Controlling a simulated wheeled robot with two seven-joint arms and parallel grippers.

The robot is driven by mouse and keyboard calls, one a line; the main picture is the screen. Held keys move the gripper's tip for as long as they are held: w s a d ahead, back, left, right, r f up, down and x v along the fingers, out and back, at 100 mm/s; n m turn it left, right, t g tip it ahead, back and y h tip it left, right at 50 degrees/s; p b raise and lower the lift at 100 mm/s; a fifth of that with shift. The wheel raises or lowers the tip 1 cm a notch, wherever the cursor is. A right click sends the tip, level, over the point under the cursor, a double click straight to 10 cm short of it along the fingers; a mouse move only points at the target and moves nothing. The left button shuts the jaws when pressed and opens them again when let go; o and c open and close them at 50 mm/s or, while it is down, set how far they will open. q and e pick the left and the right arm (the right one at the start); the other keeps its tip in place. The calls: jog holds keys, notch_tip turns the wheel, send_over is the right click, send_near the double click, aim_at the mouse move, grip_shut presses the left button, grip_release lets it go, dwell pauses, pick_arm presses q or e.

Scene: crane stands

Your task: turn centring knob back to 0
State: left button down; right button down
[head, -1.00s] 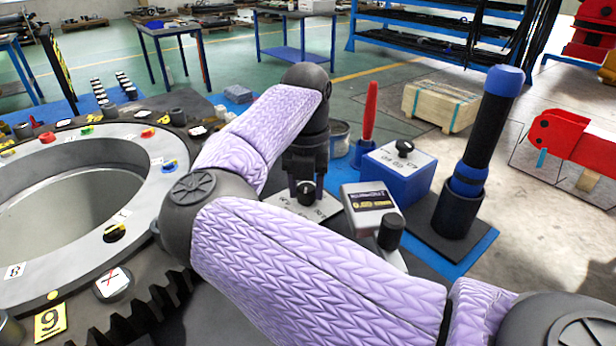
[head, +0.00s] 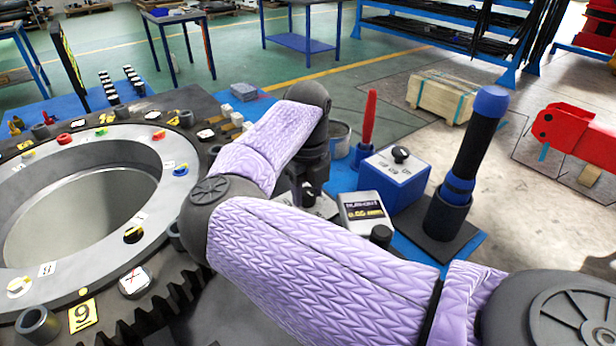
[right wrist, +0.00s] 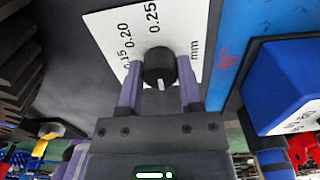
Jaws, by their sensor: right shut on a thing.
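The centring knob (right wrist: 158,66) is a small black round knob with a white mark on its side. It sits on a white scale plate (right wrist: 112,32) printed 0.15, 0.20, 0.25 and mm; no 0 can be read there. My right gripper (right wrist: 159,78) is shut on the knob, one purple finger on each side. In the head view the knob (head: 308,196) is mostly hidden under my right gripper (head: 307,186), which points down, and only part of the plate (head: 326,208) shows. My left gripper is not in view.
Right of the plate stand a grey labelled block (head: 362,210), a blue box (head: 398,180) with a black knob, and a black cylinder with blue bands (head: 474,145). A red-handled tool (head: 369,118) stands behind. A large metal ring (head: 60,255) lies left.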

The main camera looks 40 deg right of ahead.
aim_at(307, 191)
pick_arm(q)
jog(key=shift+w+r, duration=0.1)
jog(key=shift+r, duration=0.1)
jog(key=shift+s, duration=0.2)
pick_arm(e)
jog(key=shift+n, duration=0.3)
jog(key=shift+c, duration=1.3)
grip_release()
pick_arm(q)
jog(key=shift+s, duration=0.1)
pick_arm(e)
notch_tip(307, 191, up, 9)
jog(key=p, duration=0.3)
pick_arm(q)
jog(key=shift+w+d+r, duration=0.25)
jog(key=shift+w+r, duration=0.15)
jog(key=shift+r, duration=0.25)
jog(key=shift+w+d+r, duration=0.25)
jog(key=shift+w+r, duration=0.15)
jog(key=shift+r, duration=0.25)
pick_arm(e)
jog(key=shift+r, duration=0.45)
